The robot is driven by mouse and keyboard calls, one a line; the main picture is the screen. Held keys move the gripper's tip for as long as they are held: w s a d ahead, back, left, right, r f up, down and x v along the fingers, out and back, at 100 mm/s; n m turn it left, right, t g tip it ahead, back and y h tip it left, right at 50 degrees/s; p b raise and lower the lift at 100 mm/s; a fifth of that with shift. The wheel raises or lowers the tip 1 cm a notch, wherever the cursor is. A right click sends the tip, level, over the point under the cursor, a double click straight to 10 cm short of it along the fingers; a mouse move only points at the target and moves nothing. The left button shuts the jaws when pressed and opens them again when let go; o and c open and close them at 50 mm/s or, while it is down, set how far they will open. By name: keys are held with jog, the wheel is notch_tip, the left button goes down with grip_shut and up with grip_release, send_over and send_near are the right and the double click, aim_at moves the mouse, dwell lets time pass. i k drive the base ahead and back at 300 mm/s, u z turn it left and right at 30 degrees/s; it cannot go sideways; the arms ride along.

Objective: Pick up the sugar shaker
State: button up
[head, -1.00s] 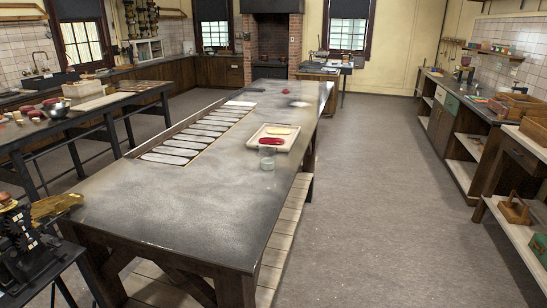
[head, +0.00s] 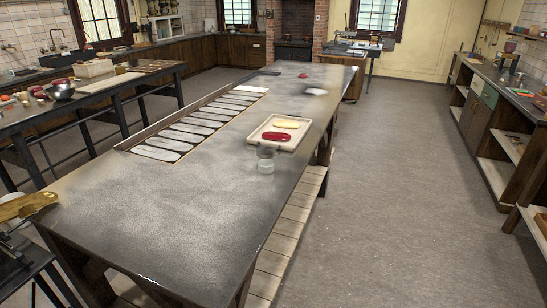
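A small clear glass vessel (head: 265,160) stands upright on the long grey-topped table, at the near edge of a pale tray. It may be the sugar shaker, but it is too small to tell, and I see no clear lid. My gripper is not in view.
The long table (head: 160,225) fills the middle, with a row of pale oval slabs (head: 185,138) along its left side. A wooden slatted ledge (head: 290,220) runs low along its right side. Open grey floor (head: 400,190) lies right, before a counter with shelves (head: 490,110).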

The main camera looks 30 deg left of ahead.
aim_at(265, 166)
jog(key=i, duration=2.5)
jog(key=u, duration=2.8)
